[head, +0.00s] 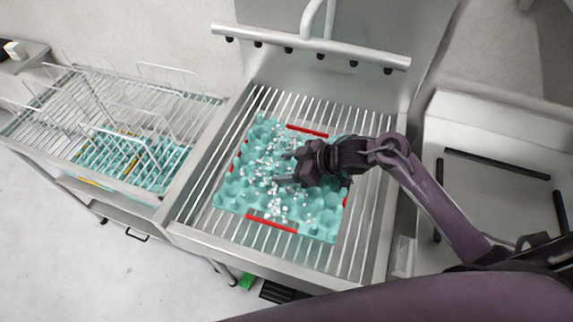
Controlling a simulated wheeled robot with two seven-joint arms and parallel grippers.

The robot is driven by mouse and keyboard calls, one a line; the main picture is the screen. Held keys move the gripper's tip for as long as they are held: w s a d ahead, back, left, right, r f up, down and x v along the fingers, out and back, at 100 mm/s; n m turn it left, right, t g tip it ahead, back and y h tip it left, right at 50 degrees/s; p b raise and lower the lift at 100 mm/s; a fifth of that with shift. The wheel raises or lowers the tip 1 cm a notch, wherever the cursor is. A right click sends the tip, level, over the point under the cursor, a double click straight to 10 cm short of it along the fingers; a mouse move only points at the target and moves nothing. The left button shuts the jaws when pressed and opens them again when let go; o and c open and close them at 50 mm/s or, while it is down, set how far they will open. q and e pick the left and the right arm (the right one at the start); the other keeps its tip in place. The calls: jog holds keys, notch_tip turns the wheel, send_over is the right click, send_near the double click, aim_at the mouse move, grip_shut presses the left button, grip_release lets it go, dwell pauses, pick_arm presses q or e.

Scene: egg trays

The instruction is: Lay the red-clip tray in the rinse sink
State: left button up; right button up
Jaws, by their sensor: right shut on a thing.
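The red-clip tray (232,193) is a teal egg tray with red clips on its edges. It lies on the slatted rack of the rinse sink (356,262), turned slightly askew to the bars. White droplets or foam bits are scattered over its cups. My right gripper (280,168) is over the middle of the tray and is shut on it; its fingers and my wrist hide part of the tray's right side. I cannot tell whether the whole tray rests flat on the bars. My left gripper is not in view.
A spray bar (310,44) with several nozzles runs across the back of the sink. On the left, a wire rack (130,95) stands over another teal tray (160,178) with yellow marks. A white basin (497,180) with black bars is on the right.

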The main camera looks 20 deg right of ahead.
jog(key=o, duration=1.2)
jog(key=shift+f, duration=0.1)
jog(key=shift+b+v, duration=0.85)
jog(key=shift+v, duration=5.25)
jog(key=shift+w+a, duration=0.1)
